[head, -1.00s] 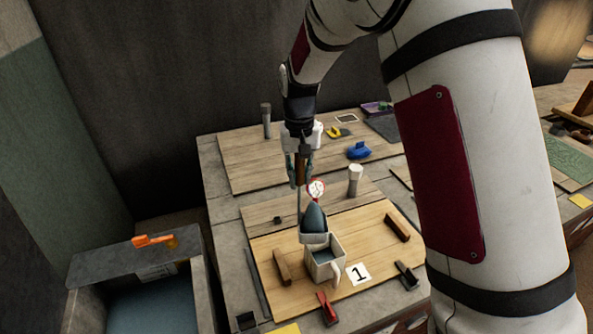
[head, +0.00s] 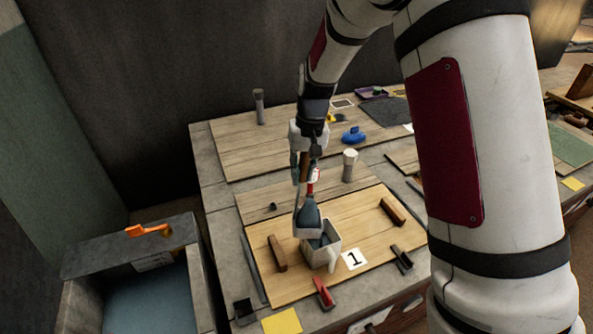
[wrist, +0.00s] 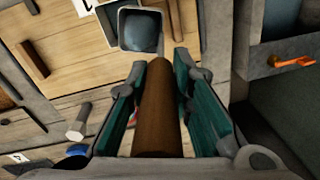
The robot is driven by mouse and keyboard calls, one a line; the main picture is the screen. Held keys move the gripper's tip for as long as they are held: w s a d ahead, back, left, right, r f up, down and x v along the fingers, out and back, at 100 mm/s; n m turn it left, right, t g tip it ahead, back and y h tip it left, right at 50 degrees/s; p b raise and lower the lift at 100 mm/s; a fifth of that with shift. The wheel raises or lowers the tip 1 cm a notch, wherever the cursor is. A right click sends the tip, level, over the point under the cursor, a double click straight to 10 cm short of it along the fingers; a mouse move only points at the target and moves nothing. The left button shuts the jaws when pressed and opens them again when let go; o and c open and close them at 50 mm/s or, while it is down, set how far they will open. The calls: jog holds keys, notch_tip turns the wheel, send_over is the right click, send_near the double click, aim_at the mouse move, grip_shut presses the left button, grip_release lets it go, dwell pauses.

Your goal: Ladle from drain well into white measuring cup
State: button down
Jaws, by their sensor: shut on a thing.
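My gripper (head: 305,178) is shut on the brown handle of the ladle, which also shows between my fingers in the wrist view (wrist: 157,110). The ladle's pale square bowl (head: 305,232) carries a heap of blue-grey grain (head: 310,214). The bowl is at the back-left rim of the white measuring cup (head: 328,258) and overlaps it in the head view. I cannot tell whether they touch. Blue-grey grain also shows inside the cup. The drain well (head: 198,290), at the lower left, holds a flat blue-grey mass.
The cup stands on a wooden board (head: 365,232) between two brown blocks (head: 277,253) (head: 393,211). A red clip (head: 323,293) and a dark clip (head: 402,258) lie at the front edge. A white-topped cylinder (head: 349,165) stands behind. An orange object (head: 148,231) lies on the well's ledge.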

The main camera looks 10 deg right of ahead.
jog(key=s+d+f+t+y, duration=0.1)
jog(key=d+f+y, duration=0.1)
jog(key=d+y, duration=0.5)
jog(key=shift+s+d, duration=0.3)
jog(key=shift+d, duration=2.25)
jog(key=shift+d+f, duration=0.1)
dwell(0.5)
